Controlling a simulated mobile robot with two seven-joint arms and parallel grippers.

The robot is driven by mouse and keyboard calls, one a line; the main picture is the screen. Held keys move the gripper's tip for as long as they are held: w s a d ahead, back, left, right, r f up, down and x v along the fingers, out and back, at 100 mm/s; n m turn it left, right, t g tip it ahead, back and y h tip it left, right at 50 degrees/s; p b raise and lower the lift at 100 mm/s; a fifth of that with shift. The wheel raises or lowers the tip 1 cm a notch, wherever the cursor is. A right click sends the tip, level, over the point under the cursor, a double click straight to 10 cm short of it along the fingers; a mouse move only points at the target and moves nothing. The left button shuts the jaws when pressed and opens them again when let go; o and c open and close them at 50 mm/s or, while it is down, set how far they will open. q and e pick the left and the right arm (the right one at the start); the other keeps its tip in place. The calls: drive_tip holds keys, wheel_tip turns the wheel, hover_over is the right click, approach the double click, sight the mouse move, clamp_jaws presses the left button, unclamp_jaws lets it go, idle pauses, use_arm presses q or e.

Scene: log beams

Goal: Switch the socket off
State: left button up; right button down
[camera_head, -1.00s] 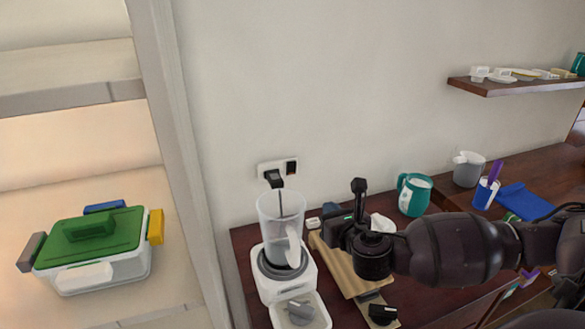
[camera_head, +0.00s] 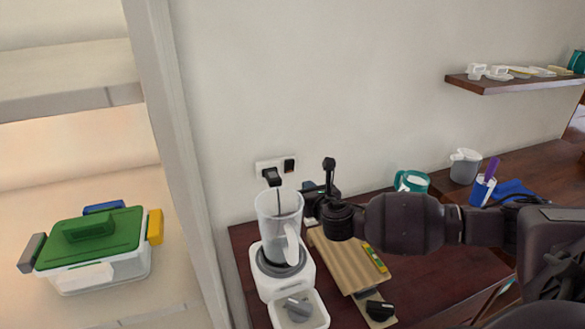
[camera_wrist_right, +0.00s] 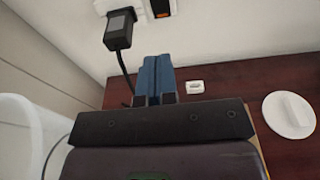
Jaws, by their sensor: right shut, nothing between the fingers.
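The white wall socket (camera_head: 263,164) is on the wall behind the blender, with a black plug (camera_head: 271,177) in its left part. Its dark switch (camera_head: 289,166) is on the right side. In the right wrist view, the socket (camera_wrist_right: 135,4), plug (camera_wrist_right: 119,28) and orange-lit switch (camera_wrist_right: 161,8) are at the top, partly cut off. My right gripper (camera_head: 309,188) is right of and slightly below the socket, apart from it. Its blue fingers (camera_wrist_right: 157,68) are together and empty, below the switch in the wrist view. My left gripper is out of view.
A blender (camera_head: 279,235) with its cord stands just left of my right gripper. A cutting board (camera_head: 345,262) lies below my arm. A teal mug (camera_head: 411,181) and a grey pitcher (camera_head: 465,167) stand right. The wall above the socket is clear.

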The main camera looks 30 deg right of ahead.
approach(289, 165)
drive_tip(key=x, duration=0.5)
drive_tip(key=shift+w+f+p, duration=0.15)
drive_tip(key=shift+f+p, duration=0.15)
drive_tip(key=shift+p, duration=0.1)
drive_tip(key=shift+w+d+r, duration=0.1)
drive_tip(key=shift+w+d, duration=0.15)
drive_tip(key=shift+w, duration=0.6)
drive_tip(key=shift+w, duration=0.1)
